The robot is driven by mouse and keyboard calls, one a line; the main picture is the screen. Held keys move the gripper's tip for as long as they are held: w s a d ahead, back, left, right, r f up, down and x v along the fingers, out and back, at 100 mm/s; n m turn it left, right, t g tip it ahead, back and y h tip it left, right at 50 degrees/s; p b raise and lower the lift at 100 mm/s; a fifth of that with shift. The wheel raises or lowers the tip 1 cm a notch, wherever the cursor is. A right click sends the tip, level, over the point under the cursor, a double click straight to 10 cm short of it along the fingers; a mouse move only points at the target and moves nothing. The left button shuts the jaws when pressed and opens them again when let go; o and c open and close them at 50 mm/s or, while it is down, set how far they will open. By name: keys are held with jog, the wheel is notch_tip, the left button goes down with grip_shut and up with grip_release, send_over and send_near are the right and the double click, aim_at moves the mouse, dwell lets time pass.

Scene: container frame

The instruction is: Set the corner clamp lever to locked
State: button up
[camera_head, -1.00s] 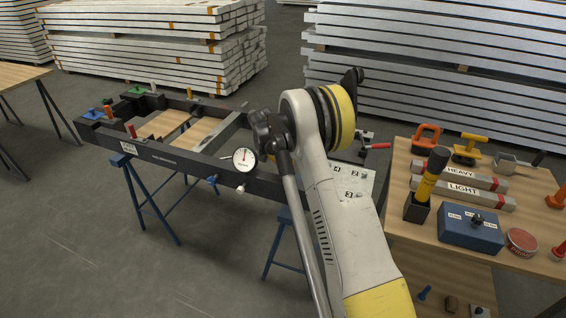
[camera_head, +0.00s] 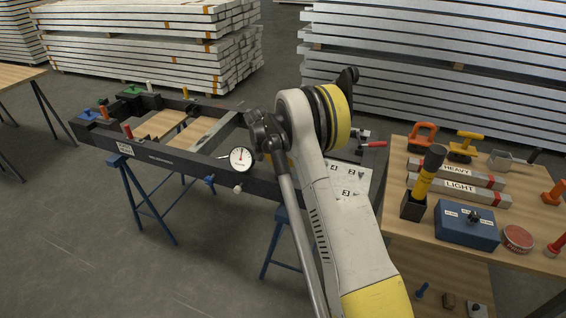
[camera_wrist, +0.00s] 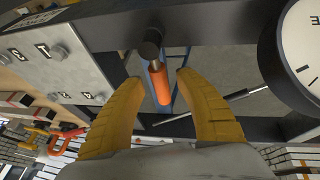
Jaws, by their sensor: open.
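An orange lever handle (camera_wrist: 160,84) with a dark round pivot (camera_wrist: 151,45) stands out from the dark frame bar in the wrist view; it appears to be the clamp lever. My gripper (camera_wrist: 161,80) is open, with one yellow finger on each side of the handle. Gaps show between handle and fingers, so it is not gripped. In the head view my arm hides the gripper and most of the lever. The dark container frame (camera_head: 180,160) rests on blue trestles. I cannot read the lever's lock state.
A white dial gauge (camera_head: 241,158) sits on the frame's front bar, close to the right finger in the wrist view (camera_wrist: 303,50). A marked plate (camera_head: 350,182) and a red-handled clamp (camera_head: 372,144) lie right of my arm. A wooden tool table (camera_head: 400,235) stands further right.

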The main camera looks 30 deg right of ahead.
jog(key=v, duration=1.2)
jog(key=s+a+r+n+t+y, duration=0.1)
jog(key=s+a+r+n+t, duration=0.15)
jog(key=s+a+r, duration=0.45)
jog(key=s+a+r+n+t+y, duration=0.1)
jog(key=s+a+r+n, duration=0.2)
jog(key=s+a+r, duration=0.5)
jog(key=s+a+f+n+t+y, duration=0.1)
jog(key=s+a+f+n, duration=0.1)
jog(key=s, duration=0.8)
jog(key=s+a+f+n+t+y, duration=0.1)
jog(key=s+a, duration=0.3)
jog(key=s, duration=0.6)
jog(key=shift+s+f+n+y, duration=0.35)
jog(key=shift+f+n, duration=0.2)
jog(key=shift+f, duration=0.35)
jog(key=shift+t, duration=0.25)
